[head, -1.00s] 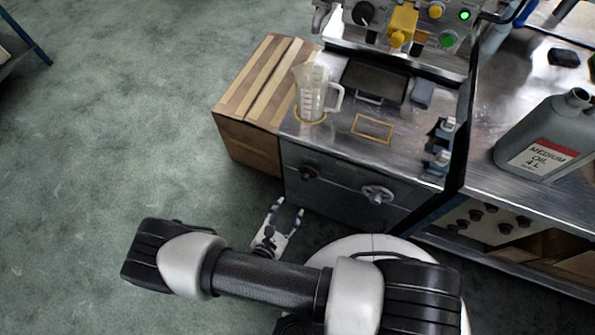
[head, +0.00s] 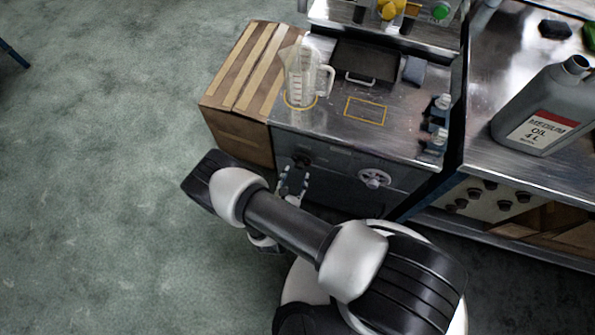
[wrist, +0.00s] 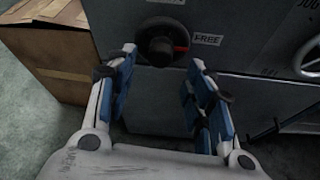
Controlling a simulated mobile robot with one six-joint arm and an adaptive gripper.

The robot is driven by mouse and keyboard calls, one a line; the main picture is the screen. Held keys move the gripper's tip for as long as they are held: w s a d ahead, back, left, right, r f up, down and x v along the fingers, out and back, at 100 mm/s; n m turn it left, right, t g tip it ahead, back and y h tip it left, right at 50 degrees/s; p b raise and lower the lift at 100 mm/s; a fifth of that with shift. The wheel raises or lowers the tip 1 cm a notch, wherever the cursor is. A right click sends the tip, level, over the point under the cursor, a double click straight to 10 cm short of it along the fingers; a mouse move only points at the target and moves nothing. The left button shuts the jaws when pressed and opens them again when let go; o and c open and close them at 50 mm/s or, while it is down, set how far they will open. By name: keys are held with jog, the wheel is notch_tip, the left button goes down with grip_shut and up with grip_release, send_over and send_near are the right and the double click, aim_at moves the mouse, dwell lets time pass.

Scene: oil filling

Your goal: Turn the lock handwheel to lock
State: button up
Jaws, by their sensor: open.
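A round black knob (wrist: 160,46) with a red mark sits on the grey cabinet front, midway between my fingers in the wrist view. Its red mark points right, toward a white label reading FREE (wrist: 207,39). In the head view the knob (head: 302,160) is on the left of the cabinet front. A silver handwheel (head: 374,178) is to its right, and its edge shows in the wrist view (wrist: 309,53). My gripper (wrist: 160,72) is open and empty, its fingers pointing at the knob. In the head view my gripper (head: 294,176) is just below the knob; contact cannot be told.
A cardboard box (head: 238,139) stands against the cabinet's left side. A clear measuring jug (head: 301,78) stands on the cabinet top (head: 340,137). A grey oil can (head: 540,110) is on the right bench. The floor on the left is clear.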

aim_at(298, 168)
jog(key=shift+b+x, duration=0.5)
jog(key=shift+x, duration=1.8)
jog(key=c, duration=1.1)
jog(key=shift+o, duration=0.2)
